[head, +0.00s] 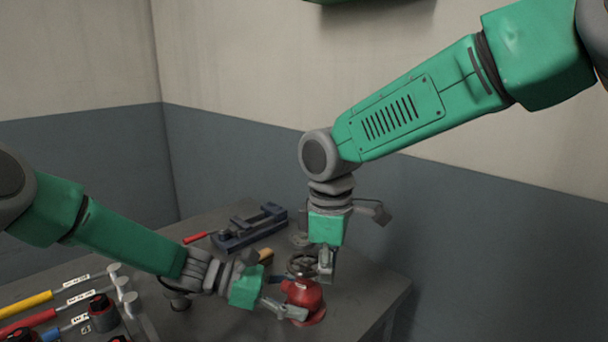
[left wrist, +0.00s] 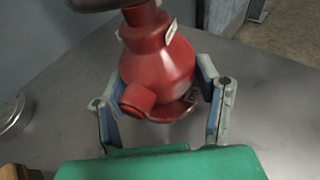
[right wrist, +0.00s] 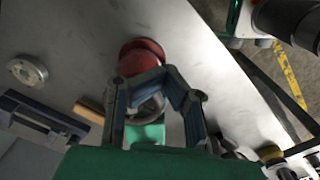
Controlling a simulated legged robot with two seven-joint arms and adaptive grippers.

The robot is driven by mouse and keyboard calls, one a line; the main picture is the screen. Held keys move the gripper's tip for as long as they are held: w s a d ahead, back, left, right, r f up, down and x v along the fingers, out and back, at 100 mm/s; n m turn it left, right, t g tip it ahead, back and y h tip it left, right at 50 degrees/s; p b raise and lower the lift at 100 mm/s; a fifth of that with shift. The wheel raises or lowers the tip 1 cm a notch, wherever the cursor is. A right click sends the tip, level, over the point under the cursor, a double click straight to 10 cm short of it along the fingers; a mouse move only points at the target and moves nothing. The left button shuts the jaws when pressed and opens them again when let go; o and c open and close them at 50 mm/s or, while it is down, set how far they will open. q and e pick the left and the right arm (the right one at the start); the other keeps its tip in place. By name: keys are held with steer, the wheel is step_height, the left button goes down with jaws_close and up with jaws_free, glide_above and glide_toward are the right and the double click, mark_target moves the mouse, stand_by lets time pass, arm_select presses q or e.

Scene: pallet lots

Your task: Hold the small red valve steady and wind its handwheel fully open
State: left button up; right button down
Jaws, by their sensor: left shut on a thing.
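The red valve (head: 303,295) stands upright on the grey bench, and its round body fills the middle of the left wrist view (left wrist: 160,72). Its dark grey handwheel (head: 301,264) sits on top. My left gripper (head: 287,311) is shut on the lower valve body, one finger on each side. My right gripper (head: 325,272) points down from above at the right side of the handwheel. In the right wrist view its fingertips (right wrist: 163,82) lie close together over the wheel, in front of the red body (right wrist: 140,55). Whether they grip the rim is unclear.
A blue vise-like tool (head: 250,229) and a red-handled tool (head: 196,238) lie behind the valve. Hammers with yellow (head: 25,303) and red (head: 28,322) handles lie at the left. A round gauge-like disc (right wrist: 27,71) lies on the bench. The bench's right edge is near the valve.

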steer(key=shift+w+r, duration=0.1)
steer(key=shift+w, duration=0.05)
steer(key=shift+w, duration=0.15)
stand_by(0.4)
steer(key=shift+w+d, duration=0.3)
steer(key=shift+w, duration=0.3)
steer(key=shift+w, duration=0.1)
steer(key=shift+w+d, duration=0.1)
steer(key=shift+w, duration=0.25)
steer(key=shift+w, duration=0.4)
steer(key=shift+w, duration=0.25)
steer(key=shift+d, duration=0.15)
